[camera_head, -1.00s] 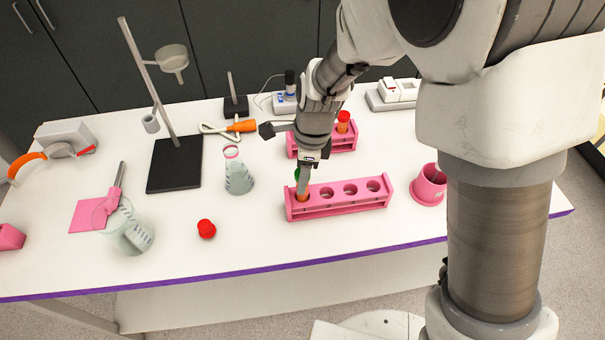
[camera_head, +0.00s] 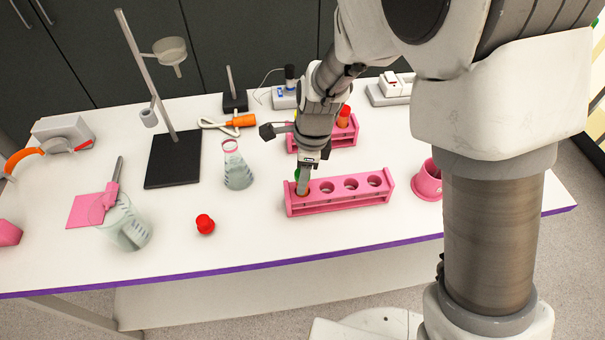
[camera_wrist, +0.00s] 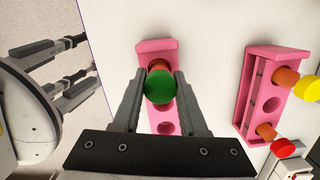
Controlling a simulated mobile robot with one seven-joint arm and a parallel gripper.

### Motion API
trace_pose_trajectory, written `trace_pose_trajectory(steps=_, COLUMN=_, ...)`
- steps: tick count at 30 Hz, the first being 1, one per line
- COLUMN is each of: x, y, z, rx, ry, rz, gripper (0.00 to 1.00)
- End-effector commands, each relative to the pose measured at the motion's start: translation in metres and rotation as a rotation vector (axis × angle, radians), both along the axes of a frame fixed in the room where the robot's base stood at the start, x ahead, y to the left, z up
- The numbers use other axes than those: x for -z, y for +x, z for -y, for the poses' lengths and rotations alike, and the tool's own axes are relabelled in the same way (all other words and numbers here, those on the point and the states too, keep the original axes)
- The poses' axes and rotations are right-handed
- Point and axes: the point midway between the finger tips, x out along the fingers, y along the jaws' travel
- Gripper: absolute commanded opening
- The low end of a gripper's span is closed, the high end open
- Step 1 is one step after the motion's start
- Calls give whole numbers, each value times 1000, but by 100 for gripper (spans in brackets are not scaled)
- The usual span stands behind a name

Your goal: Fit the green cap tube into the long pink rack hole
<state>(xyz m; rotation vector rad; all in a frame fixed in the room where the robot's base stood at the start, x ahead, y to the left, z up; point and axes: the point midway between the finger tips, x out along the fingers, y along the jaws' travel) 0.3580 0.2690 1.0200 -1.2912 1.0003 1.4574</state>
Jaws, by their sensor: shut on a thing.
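The long pink rack (camera_head: 340,199) stands near the front of the table, with a row of holes along its top. The green cap tube (camera_wrist: 160,86) is between my gripper's fingers at the rack's left end hole. My gripper (camera_head: 302,185) is shut on it and points down. In the wrist view my gripper (camera_wrist: 160,88) has a finger on each side of the green cap. An orange part of the tube shows just beyond the cap, at the end hole. The tube's lower part is largely hidden, so its exact depth cannot be told.
A shorter pink rack (camera_wrist: 264,88) behind holds a yellow-capped tube (camera_wrist: 308,87) and a red-capped tube (camera_wrist: 282,147). A pink cup (camera_head: 428,182) stands right of the long rack.

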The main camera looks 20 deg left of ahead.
Motion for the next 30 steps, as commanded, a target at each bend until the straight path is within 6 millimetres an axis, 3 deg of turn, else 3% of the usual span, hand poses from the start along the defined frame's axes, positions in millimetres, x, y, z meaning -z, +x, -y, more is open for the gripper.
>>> trace_pose_trajectory(steps=14, x=7, y=0, z=0, rx=0, ry=0, rz=0, gripper=0)
trace_pose_trajectory(steps=15, x=7, y=0, z=0, rx=0, ry=0, rz=0, gripper=46)
trace_pose_trajectory(steps=20, x=7, y=0, z=0, rx=0, ry=0, rz=0, gripper=74)
trace_pose_trajectory(steps=30, x=5, y=0, z=0, rx=0, ry=0, rz=1, gripper=77)
